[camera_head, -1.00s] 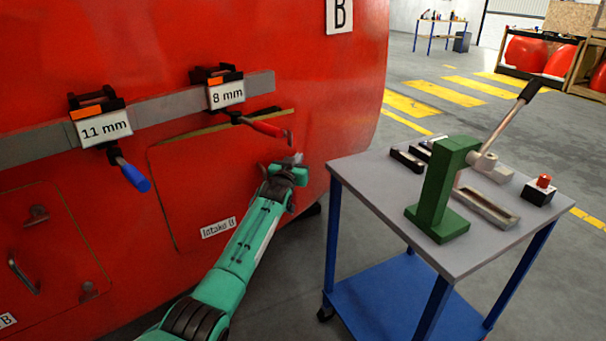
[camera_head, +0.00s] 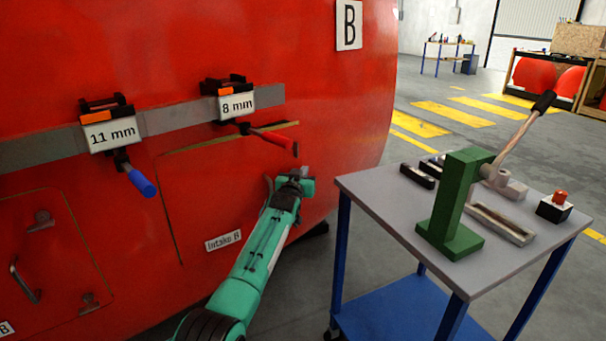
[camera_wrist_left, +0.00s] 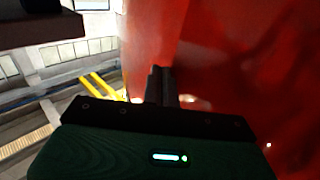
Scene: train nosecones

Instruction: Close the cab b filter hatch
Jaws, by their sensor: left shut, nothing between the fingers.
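The Intake B panel (camera_head: 205,205) on the red nosecone carries a small white label reading "Intake B". A yellowish strip shows along its top edge, so it looks slightly ajar there, though I cannot tell how far. My left gripper (camera_head: 291,177) is at the panel's right side, just below the red clamp handle (camera_head: 275,138). It is shut and empty. In the left wrist view its fingers (camera_wrist_left: 160,85) are close to the red surface; contact is unclear. The panel's right edge is partly hidden by the gripper. My right gripper is not in view.
Two clamps with labels "11 mm" (camera_head: 110,133) and "8 mm" (camera_head: 237,106) hold a grey bar above the panel. A smaller hatch (camera_head: 55,265) with a handle is at lower left. A wheeled table (camera_head: 375,190) with a green lever press (camera_head: 452,205) stands at right.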

